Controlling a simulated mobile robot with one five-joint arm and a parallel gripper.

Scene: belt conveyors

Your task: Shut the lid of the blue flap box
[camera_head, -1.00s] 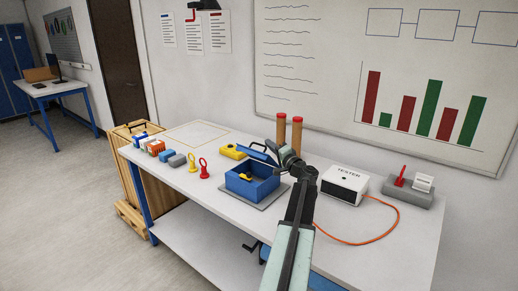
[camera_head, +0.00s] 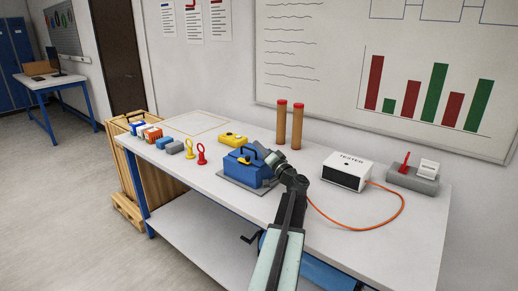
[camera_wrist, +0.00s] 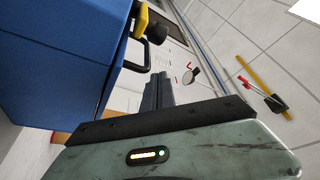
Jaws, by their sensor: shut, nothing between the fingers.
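The blue flap box (camera_head: 240,175) stands on a grey mat on the workbench. Its lid (camera_head: 255,151) is down over the opening, and the inside is hidden. I cannot tell whether it is fully flush. A black handle and a small yellow part show on the box. My gripper (camera_head: 271,158) is at the right side of the box, close to the lid; contact is unclear. In the wrist view the blue box (camera_wrist: 55,50) fills the left, with the black handle (camera_wrist: 140,45) beside my shut, empty fingers (camera_wrist: 158,88).
A yellow case (camera_head: 233,140) lies behind the box, and two brown posts with red tops (camera_head: 297,127) stand at the back. The white tester (camera_head: 346,171) with its orange cable is to the right. Red and yellow ring-handled items (camera_head: 201,154) and small blocks stand left.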

